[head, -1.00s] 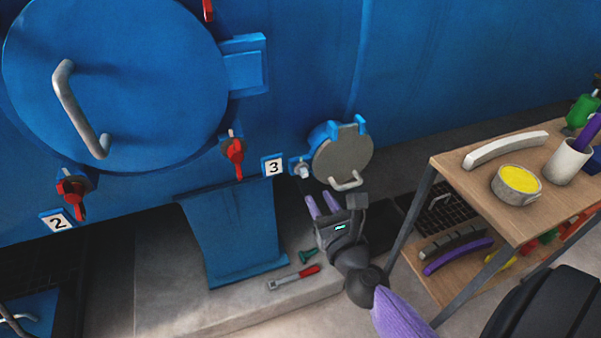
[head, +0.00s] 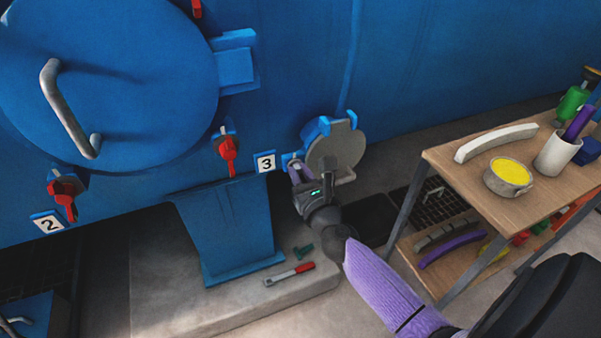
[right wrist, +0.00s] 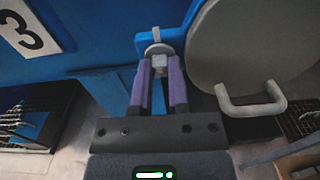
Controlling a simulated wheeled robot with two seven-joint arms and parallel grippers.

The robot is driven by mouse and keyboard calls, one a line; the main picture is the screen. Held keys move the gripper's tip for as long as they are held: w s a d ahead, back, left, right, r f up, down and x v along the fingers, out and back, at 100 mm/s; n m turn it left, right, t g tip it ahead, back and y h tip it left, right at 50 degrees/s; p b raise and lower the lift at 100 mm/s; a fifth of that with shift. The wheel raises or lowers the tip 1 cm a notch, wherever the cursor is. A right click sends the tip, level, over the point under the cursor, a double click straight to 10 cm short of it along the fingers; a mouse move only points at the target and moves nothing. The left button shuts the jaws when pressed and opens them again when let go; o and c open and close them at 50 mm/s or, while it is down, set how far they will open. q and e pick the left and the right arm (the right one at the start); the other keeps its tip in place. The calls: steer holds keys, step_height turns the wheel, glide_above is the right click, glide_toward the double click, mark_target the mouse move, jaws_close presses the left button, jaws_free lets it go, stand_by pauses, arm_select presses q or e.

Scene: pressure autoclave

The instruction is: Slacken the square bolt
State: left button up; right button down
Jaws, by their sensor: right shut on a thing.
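The square bolt (right wrist: 158,63) is a small light-grey head in front of a round washer on a blue bracket, beside the round grey hatch cover (right wrist: 255,45). My right gripper (right wrist: 158,72) is shut on the bolt head, with its purple fingers on either side of it. In the head view the right gripper (head: 296,168) reaches up to the same spot, just right of the number 3 plate (head: 265,162), and its fingers mostly hide the bolt. The grey hatch cover (head: 328,152) stands right behind the gripper. My left gripper is not in view.
A wooden cart (head: 450,165) with a bowl (head: 508,178) and a cup (head: 558,158) stands right. Red clamps (head: 227,155) ring the large blue door (head: 150,60).

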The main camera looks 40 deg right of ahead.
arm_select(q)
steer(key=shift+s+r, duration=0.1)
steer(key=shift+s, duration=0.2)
